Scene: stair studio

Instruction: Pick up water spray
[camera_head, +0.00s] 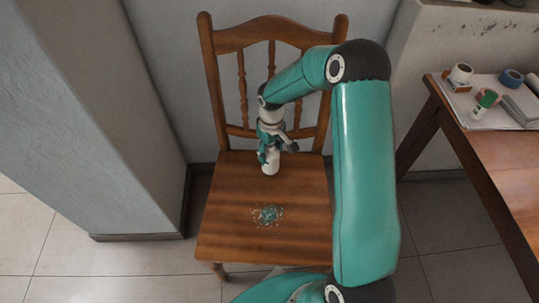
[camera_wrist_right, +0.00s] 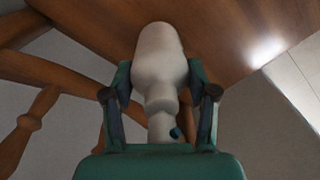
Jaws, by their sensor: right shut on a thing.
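The water spray (camera_head: 270,165) is a whitish bottle over the rear part of the wooden chair's seat (camera_head: 300,195). In the head view my gripper hides its upper part. My right gripper (camera_head: 268,150) is shut on the bottle. I cannot tell whether the bottle touches the seat. My left gripper does not show.
Teal and white crumbs (camera_head: 268,214) lie on the seat's front half. The chair's backrest (camera_head: 225,85) rises behind. A grey pillar (camera_head: 110,120) stands at the left.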

